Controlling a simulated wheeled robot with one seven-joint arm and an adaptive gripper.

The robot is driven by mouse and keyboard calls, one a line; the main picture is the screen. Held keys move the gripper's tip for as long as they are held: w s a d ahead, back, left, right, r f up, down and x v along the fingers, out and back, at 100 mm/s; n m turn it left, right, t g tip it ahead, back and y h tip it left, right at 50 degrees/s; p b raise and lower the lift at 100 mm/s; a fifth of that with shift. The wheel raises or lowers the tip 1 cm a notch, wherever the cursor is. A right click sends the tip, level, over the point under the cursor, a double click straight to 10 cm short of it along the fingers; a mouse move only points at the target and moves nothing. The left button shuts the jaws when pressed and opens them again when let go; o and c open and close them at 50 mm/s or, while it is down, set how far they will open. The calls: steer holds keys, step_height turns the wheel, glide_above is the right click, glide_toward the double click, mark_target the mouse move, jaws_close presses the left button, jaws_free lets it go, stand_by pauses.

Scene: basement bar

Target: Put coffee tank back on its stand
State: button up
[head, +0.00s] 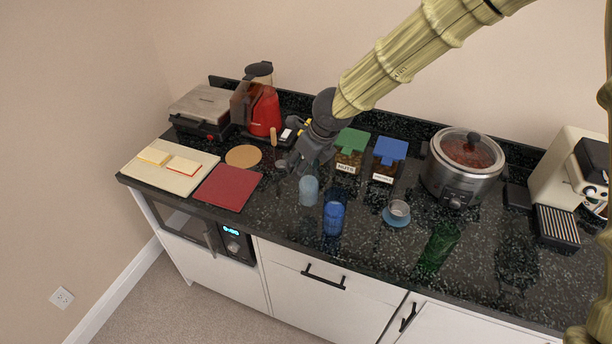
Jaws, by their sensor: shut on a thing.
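A red appliance with a black lid (264,112) stands at the back left of the dark counter. A brown see-through vessel (240,102) is at its left side. I cannot tell for sure which part is the coffee tank or its stand. My gripper (291,163) reaches down over the counter, in front and to the right of the red appliance. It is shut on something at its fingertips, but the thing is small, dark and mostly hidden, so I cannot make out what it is.
A pale blue glass (308,191) and a blue glass (333,216) stand close to my gripper. Lidded jars (351,146) are right behind. A red board (227,188) lies left, a cooker (463,171) stands right. The front right counter holds a green glass (437,247).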

step_height(320, 180, down, 3)
steer(key=shift+w+f+p, duration=0.1)
steer(key=shift+w+p, duration=0.05)
steer(key=shift+p, duration=0.25)
steer(key=shift+w+f, duration=0.2)
steer(key=shift+f, duration=0.35)
steer(key=shift+w+f, duration=0.2)
steer(key=shift+f, duration=0.35)
steer(key=shift+s+r, duration=0.2)
steer(key=shift+s, duration=0.1)
steer(key=shift+w+f, duration=0.15)
steer(key=shift+f, duration=0.15)
steer(key=o, duration=1.1)
steer(key=shift+o, duration=0.7)
steer(key=shift+r, duration=0.1)
steer(key=shift+r, duration=0.15)
